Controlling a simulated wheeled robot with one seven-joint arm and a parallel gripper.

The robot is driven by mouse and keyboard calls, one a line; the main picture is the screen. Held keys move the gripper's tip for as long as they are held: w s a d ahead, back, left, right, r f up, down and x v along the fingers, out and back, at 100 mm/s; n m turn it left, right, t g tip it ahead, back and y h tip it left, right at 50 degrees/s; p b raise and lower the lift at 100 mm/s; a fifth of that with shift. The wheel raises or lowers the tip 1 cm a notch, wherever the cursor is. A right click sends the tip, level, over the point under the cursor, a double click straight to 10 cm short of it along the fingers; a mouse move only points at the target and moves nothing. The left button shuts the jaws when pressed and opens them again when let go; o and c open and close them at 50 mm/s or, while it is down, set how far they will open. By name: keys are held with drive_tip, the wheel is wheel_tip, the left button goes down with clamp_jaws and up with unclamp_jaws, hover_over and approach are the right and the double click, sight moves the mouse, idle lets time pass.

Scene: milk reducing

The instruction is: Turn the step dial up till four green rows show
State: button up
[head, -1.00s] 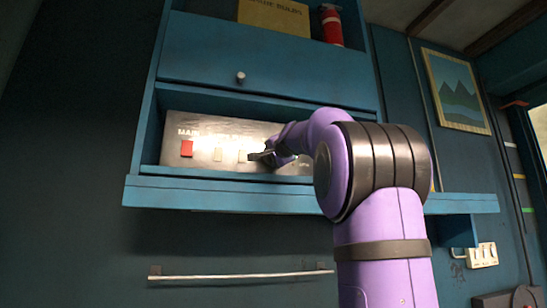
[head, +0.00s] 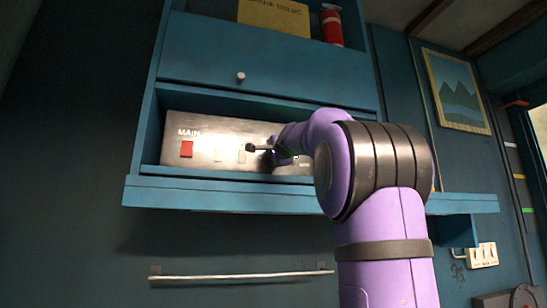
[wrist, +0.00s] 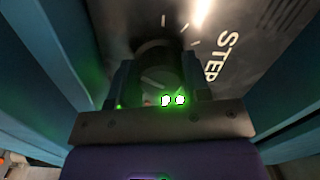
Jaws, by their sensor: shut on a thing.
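The dark round step dial (wrist: 158,72) shows in the wrist view on a grey metal panel, beside the word STEP and white tick marks. My gripper (wrist: 157,88) is shut on the dial, one finger on each side. In the head view my gripper (head: 262,148) is at the panel (head: 212,134), and my arm hides the panel's right part. Small bright green spots and a green glow show by my gripper in the wrist view. No full set of green rows can be made out, so I cannot count them.
The panel has a red switch (head: 187,149) under MAIN and pale switches (head: 218,155) to its right. It sits in a blue cabinet recess, with a shelf ledge (head: 230,194) below and a closed door (head: 270,66) above. A metal rail (head: 240,276) runs lower down.

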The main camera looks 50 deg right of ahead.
drive_tip(key=o, duration=0.9)
drive_tip(key=shift+w, duration=0.2)
drive_tip(key=shift+s, duration=0.1)
drive_tip(key=v, duration=1)
drive_tip(key=shift+s+a, duration=0.2)
drive_tip(key=shift+s, duration=0.15)
